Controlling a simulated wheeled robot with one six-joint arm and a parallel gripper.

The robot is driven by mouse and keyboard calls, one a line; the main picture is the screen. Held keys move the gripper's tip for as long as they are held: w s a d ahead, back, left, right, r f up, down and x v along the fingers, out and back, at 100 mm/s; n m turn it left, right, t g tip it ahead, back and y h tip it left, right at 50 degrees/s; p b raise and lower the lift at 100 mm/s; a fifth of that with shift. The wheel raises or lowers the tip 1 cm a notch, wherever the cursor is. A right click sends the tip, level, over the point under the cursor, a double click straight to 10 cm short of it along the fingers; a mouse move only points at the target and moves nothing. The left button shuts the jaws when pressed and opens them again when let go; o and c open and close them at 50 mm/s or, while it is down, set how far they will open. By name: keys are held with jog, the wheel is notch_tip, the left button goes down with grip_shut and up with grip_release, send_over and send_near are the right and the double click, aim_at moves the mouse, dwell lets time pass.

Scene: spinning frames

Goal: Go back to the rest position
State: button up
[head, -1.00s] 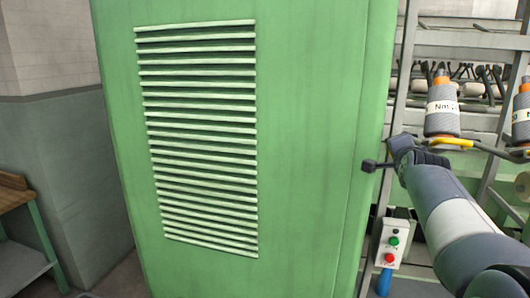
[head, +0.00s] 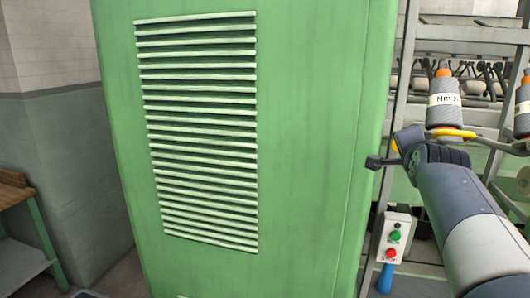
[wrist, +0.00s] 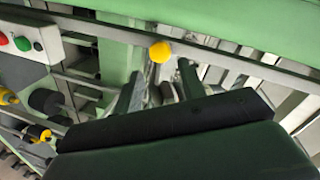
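My arm (head: 445,190) reaches in from the lower right of the head view, in front of the spinning frame and beside the green cabinet. Its dark wrist end is near the cabinet's right edge; the fingers are not clear there. In the wrist view my gripper (wrist: 158,88) shows two dark fingers set apart, with nothing seen held between them. A yellow round knob (wrist: 160,52) shows beyond the fingertips, apart from them as far as I can tell.
The green louvred cabinet (head: 310,150) fills the middle. At right are a grey yarn bobbin (head: 443,107) labelled Nm and a button box (head: 395,237) with green and red buttons, also in the wrist view (wrist: 25,40). A wooden-topped bench (head: 14,190) stands at left.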

jog(key=f+b+v, duration=0.1)
jog(key=v, duration=0.4)
jog(key=w+d+f+m+t+y+b, duration=0.1)
jog(key=w+d+m+t+y+b, duration=0.1)
jog(key=w+m, duration=0.8)
jog(key=d+m+b, duration=0.1)
jog(key=m+b, duration=0.1)
jog(key=m, duration=0.3)
jog(key=shift+d+f+m+t+y+b, duration=0.25)
jog(key=shift+f+m+t+y+b, duration=0.1)
jog(key=shift+m+t+y+b, duration=0.05)
dwell(0.5)
dwell(0.4)
